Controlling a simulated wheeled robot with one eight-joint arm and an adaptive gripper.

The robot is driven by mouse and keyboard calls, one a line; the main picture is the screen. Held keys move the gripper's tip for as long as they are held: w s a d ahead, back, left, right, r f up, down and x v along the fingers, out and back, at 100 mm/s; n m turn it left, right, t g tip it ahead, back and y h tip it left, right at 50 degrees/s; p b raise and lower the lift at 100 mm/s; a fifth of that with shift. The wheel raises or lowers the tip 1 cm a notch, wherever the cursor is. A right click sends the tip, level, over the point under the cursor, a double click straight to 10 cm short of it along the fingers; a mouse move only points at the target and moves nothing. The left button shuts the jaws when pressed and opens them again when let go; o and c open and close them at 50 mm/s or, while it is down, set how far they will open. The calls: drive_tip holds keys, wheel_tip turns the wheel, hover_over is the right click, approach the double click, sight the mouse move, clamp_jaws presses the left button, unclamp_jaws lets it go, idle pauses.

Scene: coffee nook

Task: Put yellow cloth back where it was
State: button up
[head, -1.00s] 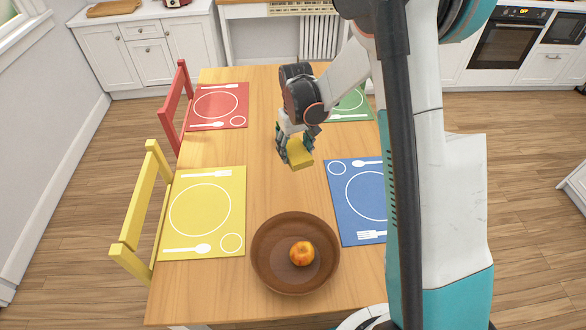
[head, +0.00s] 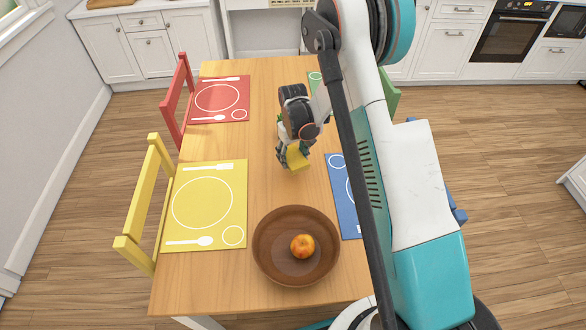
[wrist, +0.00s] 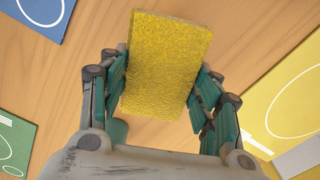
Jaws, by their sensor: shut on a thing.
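My gripper (head: 295,163) is shut on the yellow cloth (head: 299,159), a small thick block with a rough, sponge-like face. It is held above the bare middle of the wooden table, between the yellow placemat and the blue placemat. In the wrist view the cloth (wrist: 168,62) stands between the two fingers and sticks out past their tips. How far it is above the table is hard to tell.
A brown bowl (head: 270,262) with an orange-red fruit (head: 302,246) stands near the table's front. A yellow placemat (head: 203,205), a red placemat (head: 218,99), a blue placemat (head: 344,205) and a partly hidden green placemat (head: 315,80) lie around the wooden table (head: 230,286).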

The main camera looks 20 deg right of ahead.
drive_tip(key=shift+f+b, duration=0.5)
drive_tip(key=shift+f, duration=2.5)
drive_tip(key=shift+f, duration=0.15)
drive_tip(key=o, duration=1.1)
